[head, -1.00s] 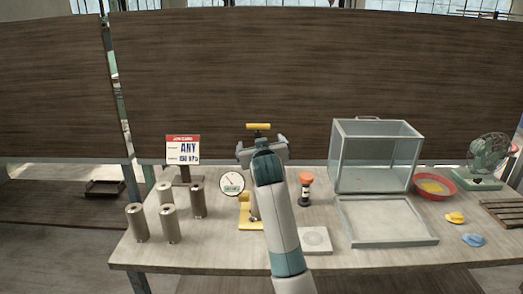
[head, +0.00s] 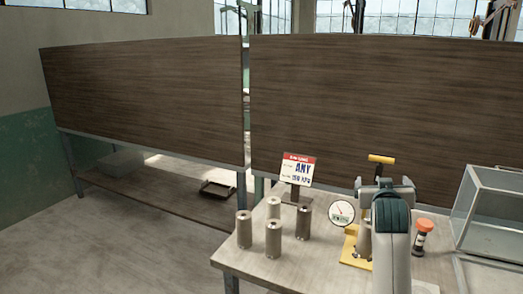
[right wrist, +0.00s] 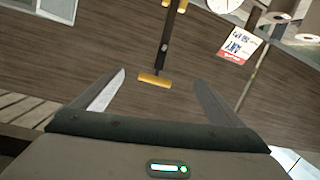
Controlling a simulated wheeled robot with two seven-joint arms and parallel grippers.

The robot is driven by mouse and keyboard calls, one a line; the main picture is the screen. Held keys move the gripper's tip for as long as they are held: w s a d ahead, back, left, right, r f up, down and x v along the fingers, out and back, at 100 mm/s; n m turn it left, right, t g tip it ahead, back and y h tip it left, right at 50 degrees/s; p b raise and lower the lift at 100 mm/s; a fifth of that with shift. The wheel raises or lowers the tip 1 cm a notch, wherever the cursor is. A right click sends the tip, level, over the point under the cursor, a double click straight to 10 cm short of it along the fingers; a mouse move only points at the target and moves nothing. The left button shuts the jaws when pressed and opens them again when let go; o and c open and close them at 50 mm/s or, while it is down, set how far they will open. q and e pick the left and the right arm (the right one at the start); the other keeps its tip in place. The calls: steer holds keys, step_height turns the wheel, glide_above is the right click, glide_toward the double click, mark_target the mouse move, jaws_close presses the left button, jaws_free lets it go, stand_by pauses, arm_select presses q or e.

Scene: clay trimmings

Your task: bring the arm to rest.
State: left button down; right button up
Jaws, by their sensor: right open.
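My right gripper (head: 385,183) is raised over the work table (head: 250,257), in front of a yellow press-like stand with a yellow T-handle (head: 381,158). In the right wrist view the two fingers (right wrist: 160,75) are spread wide with nothing gripped. The T-handle (right wrist: 155,80) shows in the gap between them, seemingly beyond the tips. My right forearm and gripper hide part of the stand. My left gripper is not in view.
Several metal cylinders (head: 273,238) stand on the table's left part, before a sign (head: 298,169). A round gauge (head: 342,213) is left of the gripper. A red-topped post (head: 422,238) and a glass box (head: 492,215) are to its right.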

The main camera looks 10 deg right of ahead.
steer(key=s+a+f+n+g+y, duration=0.1)
steer(key=s+a+f+g, duration=0.15)
steer(key=s+f, duration=0.6)
steer(key=s+a+f+n+g+y, duration=0.15)
steer(key=s+a+f, duration=0.3)
steer(key=f, duration=0.65)
steer(key=s+a+f+n+g+y, duration=0.1)
steer(key=s+a+f+y, duration=0.15)
steer(key=s+f, duration=0.6)
steer(key=s+a+f+n+g+y, duration=0.1)
steer(key=s+a+f+g, duration=0.2)
steer(key=s, duration=0.6)
steer(key=s+a+f+g+y, duration=0.1)
steer(key=s+a+f, duration=0.4)
steer(key=s, duration=0.4)
steer(key=s+a+f+n+g, duration=0.15)
steer(key=s+f, duration=0.35)
steer(key=s, duration=0.5)
step_height(320, 180, down, 31)
steer(key=s+g, duration=0.2)
steer(key=s+d+f, duration=0.2)
steer(key=s+f, duration=1.4)
steer(key=s, duration=0.1)
steer(key=shift+s+d+g+b, duration=0.15)
steer(key=shift+s+g+b, duration=0.2)
steer(key=shift+b, duration=0.1)
